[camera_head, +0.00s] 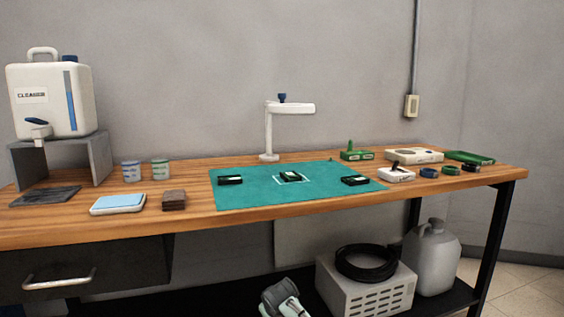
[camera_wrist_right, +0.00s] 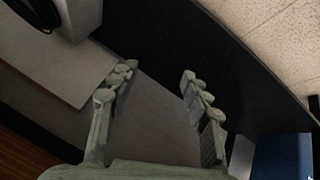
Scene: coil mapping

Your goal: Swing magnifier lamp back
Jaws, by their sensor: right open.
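The white magnifier lamp (camera_head: 290,108) stands at the back of the wooden workbench. Its post (camera_head: 268,135) rises from a small round base, and its arm points right, with a dark blue knob on top. The teal mat (camera_head: 240,198) lies in front of it. My right gripper (camera_wrist_right: 155,85) is open and empty in the right wrist view, low beside dark surfaces and away from the lamp. A grey-white robot part of mine (camera_head: 284,300) shows at the bottom of the head view, below the bench top. My left gripper is not in view.
The wooden bench (camera_head: 100,222) carries a cleaner tank (camera_head: 50,100) on a grey stand, two cups (camera_head: 132,171), a blue-topped pad (camera_head: 118,203) and brown blocks (camera_head: 174,200) at left. Small green and white devices (camera_head: 414,156) stand at right. A grey box (camera_head: 365,288) and jug (camera_head: 431,258) sit below.

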